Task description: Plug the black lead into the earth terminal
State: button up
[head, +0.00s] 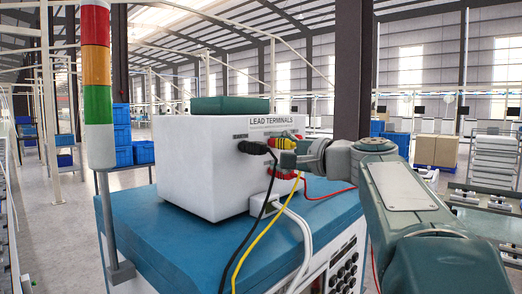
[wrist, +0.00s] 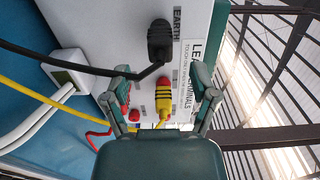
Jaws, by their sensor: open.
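The black lead (head: 252,147) has its plug at the left of the white terminal box's front. In the wrist view the black plug (wrist: 160,42) sits against the panel beside the EARTH label (wrist: 178,22) and looks seated there; its contact inside is hidden. Its cable hangs down. My gripper (wrist: 163,80) is open in the wrist view, a finger on either side of the yellow plug (wrist: 163,100) with its red end, with a gap to each side. The black plug lies beyond the fingertips. In the head view my gripper (head: 288,160) is close to the panel.
The white box (head: 200,165) stands on a blue-topped cabinet (head: 150,225). A red lead (head: 325,194) and a white plug with cables (wrist: 72,72) are close by. A signal tower (head: 96,80) stands at the left. A green block (head: 230,105) lies on the box.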

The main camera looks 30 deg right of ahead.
jog(key=v, duration=0.6)
dwell(0.5)
